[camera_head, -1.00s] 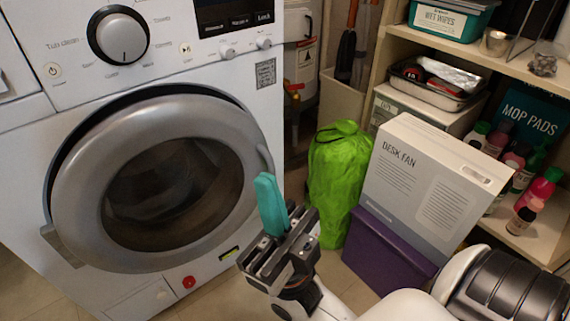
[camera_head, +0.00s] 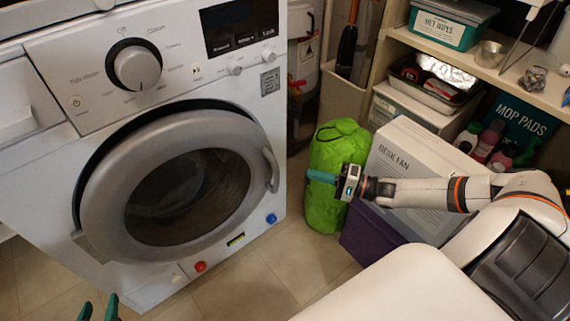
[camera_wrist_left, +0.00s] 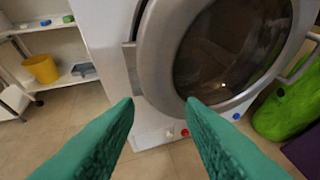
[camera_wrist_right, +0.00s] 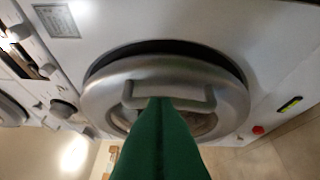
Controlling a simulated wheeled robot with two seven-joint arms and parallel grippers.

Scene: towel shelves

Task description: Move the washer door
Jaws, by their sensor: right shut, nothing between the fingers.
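The washer door (camera_head: 105,200) is a round grey ring with dark glass, on the front of the white washer (camera_head: 60,150). A dark gap shows around part of its rim; I cannot tell how far ajar it stands. Its handle (camera_head: 273,168) is at the right edge and also shows in the right wrist view (camera_wrist_right: 205,103). My right gripper (camera_head: 312,174) is shut and empty, pointing left, a little right of the handle and apart from it. My left gripper (camera_head: 97,308) is open and empty at the bottom left; in the left wrist view its fingers (camera_wrist_left: 160,103) are spread before the door's lower edge.
A green bag (camera_head: 325,205), a desk fan box (camera_head: 400,150) and a purple box (camera_head: 365,238) stand close behind and below my right arm. A loaded shelf (camera_head: 490,75) is at the right. The floor (camera_head: 270,285) before the washer is clear.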

